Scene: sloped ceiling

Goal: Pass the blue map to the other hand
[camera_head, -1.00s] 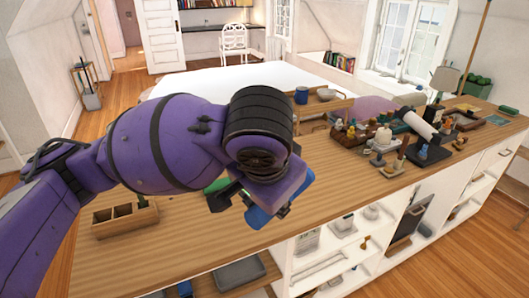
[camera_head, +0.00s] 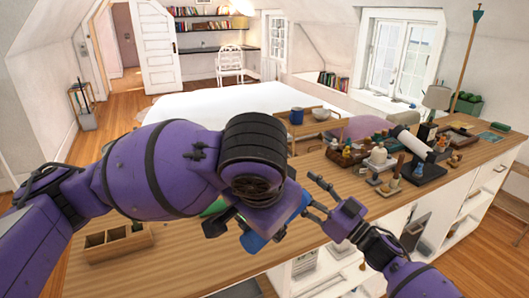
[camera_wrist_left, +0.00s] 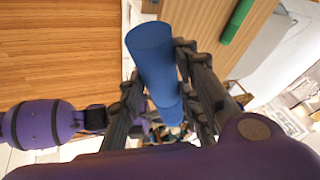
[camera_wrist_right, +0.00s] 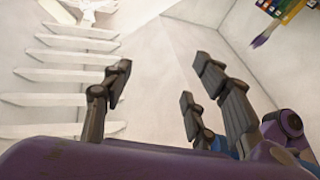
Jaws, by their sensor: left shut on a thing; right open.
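The blue map (camera_wrist_left: 152,58) is a rolled blue tube, held between the fingers of my left gripper (camera_wrist_left: 165,105) in the left wrist view. In the head view, part of the map (camera_head: 292,212) shows beside my left gripper (camera_head: 262,225), above the counter's front edge; the wrist hides the rest. My right gripper (camera_head: 328,200) is open and empty, just right of the map, its fingers pointing up and left. In the right wrist view the right gripper's fingers (camera_wrist_right: 160,95) are spread apart with nothing between them.
A long wooden counter (camera_head: 170,262) runs below both arms. A wooden compartment box (camera_head: 117,243) stands at its left. A green roll (camera_wrist_left: 236,22) lies on the counter. Several small bottles and tools (camera_head: 375,160) crowd the right part. A blue mug (camera_head: 296,116) stands behind.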

